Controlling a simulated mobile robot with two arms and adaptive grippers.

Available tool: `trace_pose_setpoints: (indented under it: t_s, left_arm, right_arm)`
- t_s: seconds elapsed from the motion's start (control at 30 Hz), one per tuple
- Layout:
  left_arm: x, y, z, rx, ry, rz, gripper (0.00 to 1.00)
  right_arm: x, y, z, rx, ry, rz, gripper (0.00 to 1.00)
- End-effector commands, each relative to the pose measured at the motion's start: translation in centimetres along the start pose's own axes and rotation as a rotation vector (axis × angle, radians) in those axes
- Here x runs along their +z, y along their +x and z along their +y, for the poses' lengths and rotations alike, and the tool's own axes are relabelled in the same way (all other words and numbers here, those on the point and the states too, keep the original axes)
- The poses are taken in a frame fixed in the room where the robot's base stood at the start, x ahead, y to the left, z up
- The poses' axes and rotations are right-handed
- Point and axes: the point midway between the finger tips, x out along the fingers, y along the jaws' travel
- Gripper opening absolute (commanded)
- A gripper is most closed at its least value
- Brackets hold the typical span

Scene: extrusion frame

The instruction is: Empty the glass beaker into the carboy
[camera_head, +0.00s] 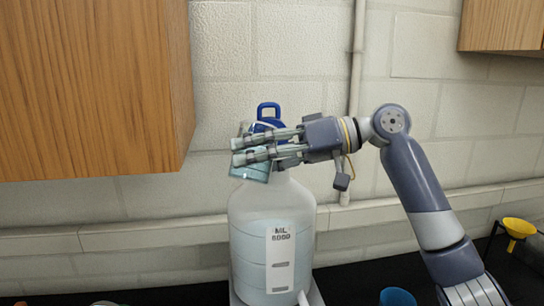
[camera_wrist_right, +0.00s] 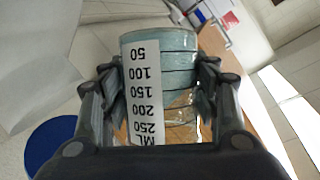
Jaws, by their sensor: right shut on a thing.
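The carboy (camera_head: 245,235) stands upright on the dark counter, translucent with pale bluish liquid inside and a white label on its front. A blue handled cap or lid (camera_head: 268,112) shows behind my right gripper. My right gripper (camera_head: 243,150) reaches in from the right and is shut on the glass beaker (camera_head: 252,174), holding it tilted at the carboy's top. In the right wrist view the beaker (camera_wrist_right: 178,75) sits between both fingers, its label numbers upside down. The carboy's mouth is hidden behind the gripper, and I cannot tell whether liquid is flowing. My left gripper is not in view.
A wooden cabinet (camera_head: 90,90) hangs at the upper left, near the beaker, and another (camera_head: 502,25) at the upper right. A vertical pipe (camera_head: 357,80) runs down the wall.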

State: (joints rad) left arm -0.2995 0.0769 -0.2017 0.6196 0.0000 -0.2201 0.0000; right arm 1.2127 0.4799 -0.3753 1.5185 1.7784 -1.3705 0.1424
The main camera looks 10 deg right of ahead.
Motion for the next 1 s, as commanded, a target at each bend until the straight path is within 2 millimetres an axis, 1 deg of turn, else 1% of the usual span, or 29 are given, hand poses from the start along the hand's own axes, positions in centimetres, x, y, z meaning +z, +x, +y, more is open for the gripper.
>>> trace_pose_setpoints:
  t_s: [0.03, 0.1, 0.17, 0.23, 0.83, 1.0]
  left_arm:
    - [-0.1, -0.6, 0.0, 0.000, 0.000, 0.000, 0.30]
    - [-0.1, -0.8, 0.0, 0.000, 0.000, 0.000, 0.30]
    - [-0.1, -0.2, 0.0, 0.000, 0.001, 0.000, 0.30]
    - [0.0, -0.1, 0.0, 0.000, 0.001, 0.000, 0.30]
    - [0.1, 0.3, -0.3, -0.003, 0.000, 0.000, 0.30]
    - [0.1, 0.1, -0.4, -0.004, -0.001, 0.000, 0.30]
  right_arm:
    - [-0.7, -0.2, -0.2, -0.009, 0.020, 0.005, 0.30]
    - [-1.1, -0.4, -0.3, -0.019, 0.044, 0.008, 0.30]
    - [-0.5, -0.2, 0.1, -0.027, 0.061, 0.010, 0.30]
    - [-0.5, -0.2, 0.2, -0.033, 0.079, 0.013, 0.30]
    - [-0.4, -0.2, 0.5, -0.073, 0.175, 0.028, 0.30]
    - [-0.6, -0.3, 0.2, -0.089, 0.211, 0.032, 0.30]
